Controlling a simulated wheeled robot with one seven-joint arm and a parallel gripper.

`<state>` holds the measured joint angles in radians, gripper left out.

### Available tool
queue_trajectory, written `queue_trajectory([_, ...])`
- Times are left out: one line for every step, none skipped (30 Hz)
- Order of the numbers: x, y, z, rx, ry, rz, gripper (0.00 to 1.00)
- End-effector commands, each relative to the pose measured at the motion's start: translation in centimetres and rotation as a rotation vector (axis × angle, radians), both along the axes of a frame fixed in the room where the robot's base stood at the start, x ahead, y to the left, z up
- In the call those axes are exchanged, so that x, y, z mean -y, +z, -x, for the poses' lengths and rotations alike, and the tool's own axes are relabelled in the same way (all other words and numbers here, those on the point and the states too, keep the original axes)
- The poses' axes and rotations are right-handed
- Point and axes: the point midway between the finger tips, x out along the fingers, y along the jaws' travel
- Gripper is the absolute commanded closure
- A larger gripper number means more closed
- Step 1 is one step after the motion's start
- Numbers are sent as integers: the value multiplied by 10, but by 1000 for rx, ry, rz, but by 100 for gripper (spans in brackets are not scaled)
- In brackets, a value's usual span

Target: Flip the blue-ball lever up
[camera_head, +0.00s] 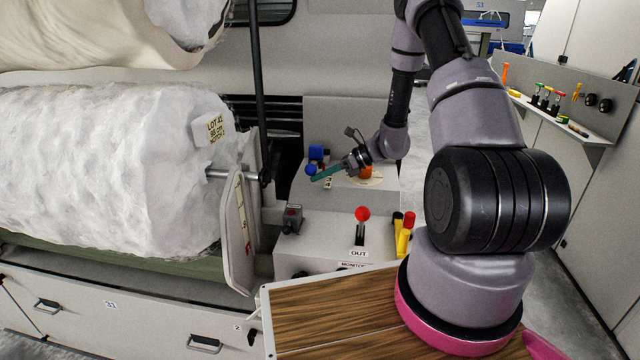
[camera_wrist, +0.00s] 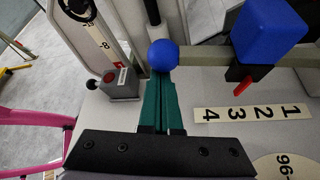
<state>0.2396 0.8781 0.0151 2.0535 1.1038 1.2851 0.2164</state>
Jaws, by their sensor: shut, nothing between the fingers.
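The blue ball (camera_wrist: 163,55) of the lever sits right at the tips of my gripper (camera_wrist: 160,80) in the wrist view. The lever's rod and pivot are mostly hidden.
A blue block (camera_wrist: 269,37) with a red pointer stands beside a 1-to-4 number strip (camera_wrist: 253,113). A red-ball lever (camera_head: 362,215) stands on the lower panel. A grey red-buttoned box (camera_head: 292,218) is near the white fibre roll (camera_head: 110,165).

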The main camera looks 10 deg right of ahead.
Motion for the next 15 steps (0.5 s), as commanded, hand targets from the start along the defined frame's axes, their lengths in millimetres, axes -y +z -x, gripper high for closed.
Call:
queue_trajectory([0, 9, -3, -18, -1, -13, 100])
queue_trajectory([0, 14, -4, -36, 0, -20, 100])
queue_trajectory([1, 20, -5, -62, 0, -30, 100])
queue_trajectory([1, 24, -5, -82, 0, -40, 100])
queue_trajectory([1, 29, -6, -101, 0, -47, 100])
queue_trajectory([2, 35, -8, -126, 0, -58, 100])
queue_trajectory([2, 39, -8, -144, 0, -64, 100])
queue_trajectory([2, 43, -9, -162, -1, -72, 100])
queue_trajectory([3, 48, -11, -185, 0, -81, 100])
queue_trajectory([3, 51, -12, -200, 0, -89, 100])
queue_trajectory([4, 55, -12, -201, -1, -88, 100])
queue_trajectory([4, 59, -13, -199, -1, -88, 100])
queue_trajectory([5, 61, -14, -198, 0, -86, 100])
queue_trajectory([5, 64, -15, -198, -1, -86, 100])
queue_trajectory([5, 66, -16, -199, -1, -87, 100])
